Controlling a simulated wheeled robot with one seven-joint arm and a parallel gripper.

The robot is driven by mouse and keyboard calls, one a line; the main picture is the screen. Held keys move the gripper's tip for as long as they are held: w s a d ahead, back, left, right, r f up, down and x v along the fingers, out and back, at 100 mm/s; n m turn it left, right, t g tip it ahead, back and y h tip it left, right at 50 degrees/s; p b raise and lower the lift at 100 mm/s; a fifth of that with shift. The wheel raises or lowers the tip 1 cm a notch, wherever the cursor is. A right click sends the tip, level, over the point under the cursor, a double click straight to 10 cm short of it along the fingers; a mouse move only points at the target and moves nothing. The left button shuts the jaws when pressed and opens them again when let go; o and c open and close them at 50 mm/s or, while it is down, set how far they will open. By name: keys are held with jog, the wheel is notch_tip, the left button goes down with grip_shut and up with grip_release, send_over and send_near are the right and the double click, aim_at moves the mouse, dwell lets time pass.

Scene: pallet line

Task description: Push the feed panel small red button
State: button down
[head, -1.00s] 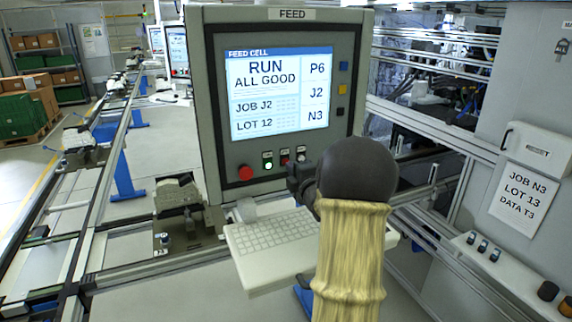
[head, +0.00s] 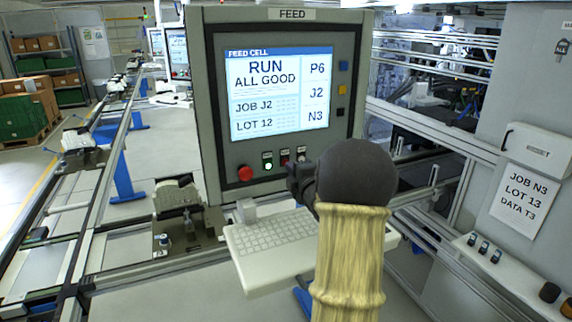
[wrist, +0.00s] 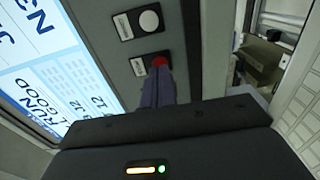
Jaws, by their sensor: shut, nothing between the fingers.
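The feed panel (head: 210,150) stands upright in the middle of the head view, with its lit screen reading RUN ALL GOOD. In the head view, my gripper (head: 296,172) is just in front of the button row.
A larger red button (head: 245,173) and a green button (head: 268,165) are left of it. A white button (wrist: 149,20) is its neighbour in the wrist view. A keyboard tray (head: 270,245) juts out below the panel. Rails (head: 440,120) run on the right.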

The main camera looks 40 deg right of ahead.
jog(key=shift+x, duration=1)
dwell(0.7)
jog(key=shift+s+b, duration=0.2)
jog(key=shift+b, duration=0.15)
jog(key=shift+b+v, duration=1.3)
jog(key=shift+v, duration=1.05)
